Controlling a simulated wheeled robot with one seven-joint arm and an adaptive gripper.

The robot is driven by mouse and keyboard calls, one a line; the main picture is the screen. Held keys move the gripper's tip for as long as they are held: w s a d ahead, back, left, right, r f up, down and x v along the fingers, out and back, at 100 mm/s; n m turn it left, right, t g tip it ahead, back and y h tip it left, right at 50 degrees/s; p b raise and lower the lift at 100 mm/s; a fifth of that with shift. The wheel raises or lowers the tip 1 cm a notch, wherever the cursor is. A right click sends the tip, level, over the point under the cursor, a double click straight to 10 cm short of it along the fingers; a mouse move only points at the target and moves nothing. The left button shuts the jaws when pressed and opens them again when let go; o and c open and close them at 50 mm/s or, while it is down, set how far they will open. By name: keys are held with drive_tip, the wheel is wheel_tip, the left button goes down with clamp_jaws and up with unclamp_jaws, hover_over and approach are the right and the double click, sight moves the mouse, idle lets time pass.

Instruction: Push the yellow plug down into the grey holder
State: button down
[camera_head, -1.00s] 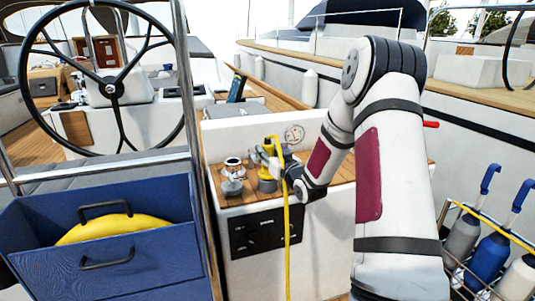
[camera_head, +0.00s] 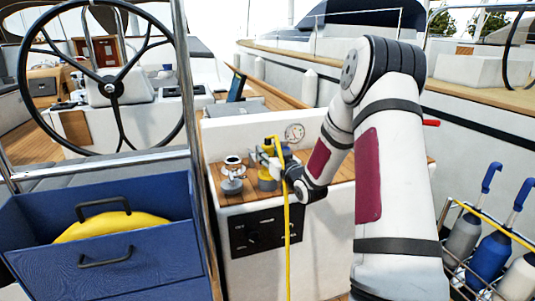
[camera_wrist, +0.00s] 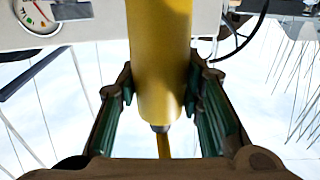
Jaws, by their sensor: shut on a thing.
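The yellow plug (camera_wrist: 160,60) is a thick yellow cylinder between the two fingers of my gripper (camera_wrist: 161,78) in the wrist view, with its cable running out of the near end. In the head view my gripper (camera_head: 276,158) is shut on the plug above the small deck counter, and the yellow cable (camera_head: 287,240) hangs down over the counter's front. Just below the gripper stands a yellow and grey fitting (camera_head: 267,180), partly covered by the cable and gripper. I cannot tell which part of it is the grey holder, or whether the plug touches it.
A silver winch (camera_head: 232,177) stands left of the fitting on the wooden counter top (camera_head: 342,168). A round gauge (camera_head: 294,133) is on the white panel behind. The blue drawer box (camera_head: 115,260) is at front left.

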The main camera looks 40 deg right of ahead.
drive_tip(key=shift+f, duration=0.1)
drive_tip(key=c, duration=1.4)
unclamp_jaws()
drive_tip(key=shift+s, duration=0.1)
drive_tip(key=s+a, duration=0.1)
drive_tip(key=s, duration=0.9)
drive_tip(key=shift+s+a, duration=0.2)
drive_tip(key=shift+s, duration=0.15)
